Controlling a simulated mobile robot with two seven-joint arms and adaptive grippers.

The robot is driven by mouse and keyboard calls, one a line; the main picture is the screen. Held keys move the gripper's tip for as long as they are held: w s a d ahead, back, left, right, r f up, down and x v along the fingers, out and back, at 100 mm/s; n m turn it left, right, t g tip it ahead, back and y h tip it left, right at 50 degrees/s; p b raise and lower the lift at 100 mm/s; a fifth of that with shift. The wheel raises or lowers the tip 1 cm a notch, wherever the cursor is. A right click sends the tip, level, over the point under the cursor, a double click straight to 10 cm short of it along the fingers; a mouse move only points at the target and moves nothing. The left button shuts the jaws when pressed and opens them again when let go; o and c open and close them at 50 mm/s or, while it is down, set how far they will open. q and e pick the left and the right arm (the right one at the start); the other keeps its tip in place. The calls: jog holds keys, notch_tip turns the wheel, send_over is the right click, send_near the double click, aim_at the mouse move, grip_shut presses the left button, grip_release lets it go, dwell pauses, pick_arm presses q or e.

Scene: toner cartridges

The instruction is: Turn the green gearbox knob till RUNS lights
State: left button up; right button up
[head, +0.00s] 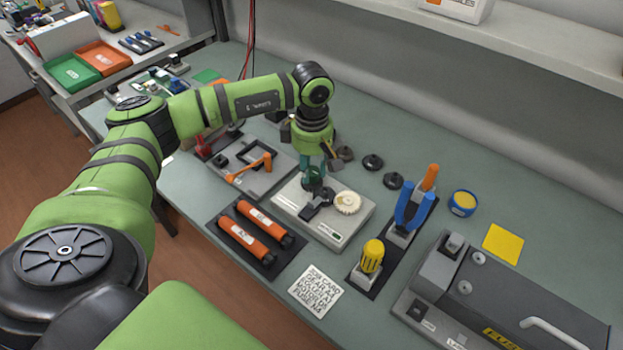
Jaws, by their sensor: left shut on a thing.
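The gearbox (343,235) is a pale grey box in the middle of the bench, with a cream gear (347,202) and a dark block on top. My left gripper (315,168) points down over its back left part. It is shut on the green knob (312,181), which is partly hidden by the fingers. A small label or lamp shows on the gearbox front, but it is too small to read, so I cannot tell whether RUNS is lit. My right gripper is not in view.
Two orange toner cartridges (245,231) lie on a dark tray at front left. A grey fixture with an orange handle (249,169) stands left of the gearbox. Blue-handled pliers (408,210) and a yellow screwdriver (372,257) stand to the right. Dark round parts (373,162) lie behind.

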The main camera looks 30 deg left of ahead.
pick_arm(q)
jog(key=m, duration=0.2)
jog(key=shift+s+f+m+b, duration=0.1)
jog(key=shift+m+b, duration=0.2)
jog(key=shift+b, duration=0.1)
jog(key=m+b, duration=0.1)
jog(key=m, duration=0.1)
jog(key=shift+f+m+b, duration=0.1)
jog(key=shift+m+b, duration=0.2)
jog(key=shift+m, duration=0.1)
jog(key=m+b, duration=0.1)
jog(key=m, duration=0.1)
jog(key=shift+m, duration=0.4)
jog(key=shift+m+b, duration=0.3)
jog(key=shift+m, duration=0.4)
jog(key=o, duration=0.9)
